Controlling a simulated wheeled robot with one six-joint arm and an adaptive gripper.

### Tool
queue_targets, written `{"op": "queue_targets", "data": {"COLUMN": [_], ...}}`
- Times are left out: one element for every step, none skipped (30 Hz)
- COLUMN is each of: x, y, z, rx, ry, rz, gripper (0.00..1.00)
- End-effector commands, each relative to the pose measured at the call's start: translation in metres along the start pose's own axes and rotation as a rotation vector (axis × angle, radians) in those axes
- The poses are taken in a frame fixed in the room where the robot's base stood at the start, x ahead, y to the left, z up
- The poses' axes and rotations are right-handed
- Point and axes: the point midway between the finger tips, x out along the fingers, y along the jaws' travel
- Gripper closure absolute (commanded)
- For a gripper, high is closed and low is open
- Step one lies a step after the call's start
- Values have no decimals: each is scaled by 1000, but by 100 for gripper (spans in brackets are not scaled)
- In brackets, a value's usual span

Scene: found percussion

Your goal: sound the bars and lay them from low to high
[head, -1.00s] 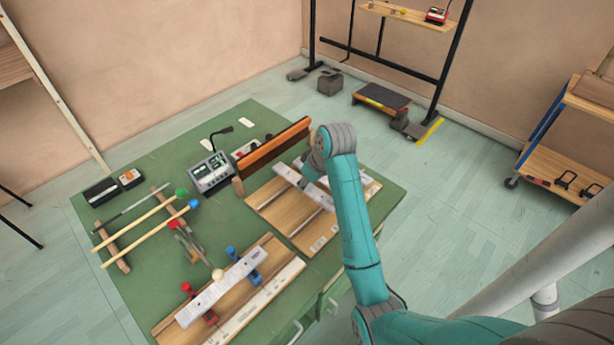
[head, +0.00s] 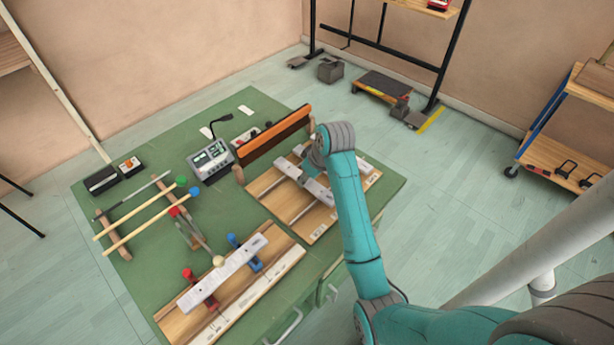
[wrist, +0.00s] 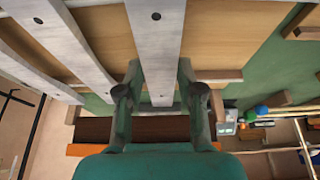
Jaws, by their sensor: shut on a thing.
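My gripper (wrist: 160,92) is shut on a pale grey bar (wrist: 156,40), with a finger on either side of it. In the head view my gripper (head: 310,168) is at the far wooden rack (head: 307,228), and my arm partly hides the bars there. Two other grey bars (wrist: 78,40) (wrist: 28,62) lie to the left in the wrist view. Another grey bar (head: 222,276) rests across a red support (head: 190,276) and a blue support (head: 245,252) on the near wooden board (head: 262,280). I cannot tell whether the held bar touches the rack.
Mallets with green (head: 181,181), blue (head: 194,191) and red (head: 173,211) ends lie at the left of the green table (head: 150,165). A grey meter (head: 210,160) and a long orange-topped block (head: 277,138) stand behind the rack. A shelf cart (head: 565,155) stands right, off the table.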

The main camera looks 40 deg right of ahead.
Motion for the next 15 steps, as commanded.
{"op": "queue_targets", "data": {"x": [1, 1, 2, 2, 3, 3, 4, 4, 5, 5, 6, 6, 6, 6, 6], "y": [0, 0, 0, 0, 0, 0, 0, 0, 0, 0, 0, 0, 0, 0, 0], "z": [0, 0, 1, 1, 1, 1, 2, 2, 2, 2, 2, 2, 2, 2, 2], "rx": [0, 0, 0, 0, 0, 0, 0, 0, 0, 0, 0, 0, 0, 0, 0], "ry": [0, 0, 0, 0, 0, 0, 0, 0, 0, 0, 0, 0, 0, 0, 0], "rz": [0, 0, 0, 0, 0, 0, 0, 0, 0, 0, 0, 0, 0, 0, 0], "gripper": [100, 100, 100, 100, 100, 100, 100, 100, 100, 100, 100, 61, 53, 46, 36]}}
